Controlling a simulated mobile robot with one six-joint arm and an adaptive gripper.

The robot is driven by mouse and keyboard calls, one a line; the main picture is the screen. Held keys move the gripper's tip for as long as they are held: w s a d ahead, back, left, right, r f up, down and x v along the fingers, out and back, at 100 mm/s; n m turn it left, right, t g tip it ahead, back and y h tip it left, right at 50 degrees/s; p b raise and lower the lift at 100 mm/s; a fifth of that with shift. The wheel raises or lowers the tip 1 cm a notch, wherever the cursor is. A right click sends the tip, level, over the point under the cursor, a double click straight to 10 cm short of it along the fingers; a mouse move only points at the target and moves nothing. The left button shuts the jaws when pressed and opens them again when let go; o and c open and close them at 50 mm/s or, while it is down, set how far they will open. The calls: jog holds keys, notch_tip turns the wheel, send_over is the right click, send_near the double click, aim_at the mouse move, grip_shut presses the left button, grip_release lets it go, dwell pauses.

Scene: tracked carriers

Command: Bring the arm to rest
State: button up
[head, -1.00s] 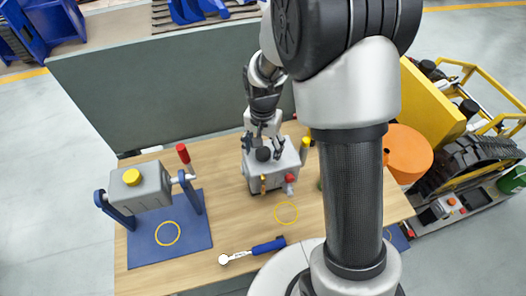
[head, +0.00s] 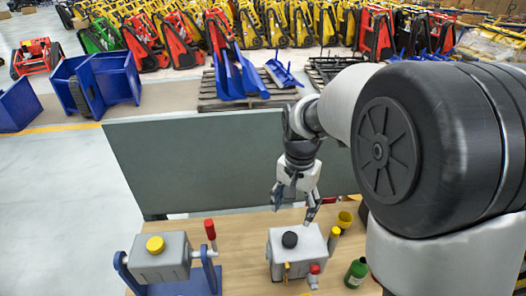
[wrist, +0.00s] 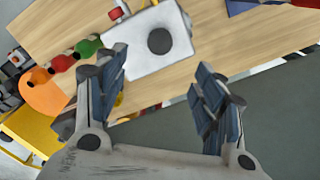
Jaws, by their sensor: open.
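My gripper (head: 293,203) is open and empty, with its fingers pointing down. It hangs above and a little behind a light grey box (head: 284,262) with a black knob (head: 290,240) on top, apart from it. In the wrist view my gripper (wrist: 160,76) shows both fingers spread with nothing between them. The grey box (wrist: 140,58) lies beyond the fingertips there, its black knob (wrist: 160,41) in clear sight. My arm comes in from the right of the head view and hides the table's right side.
A second grey box with a yellow cap (head: 155,245) and a red-tipped handle (head: 210,229) stands left on the wooden table (head: 240,240). A green container (head: 356,274) and a yellow one (head: 345,219) stand right. A grey-green panel (head: 215,165) rises behind the table.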

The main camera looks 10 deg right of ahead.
jog(key=s+n+t+b, duration=0.4)
jog(key=s+n+b, duration=0.3)
jog(key=s, duration=1.4)
jog(key=b, duration=0.3)
jog(key=shift+s+f+n+t, duration=0.2)
jog(key=shift+f+n+t, duration=0.05)
jog(key=shift+n+t, duration=0.05)
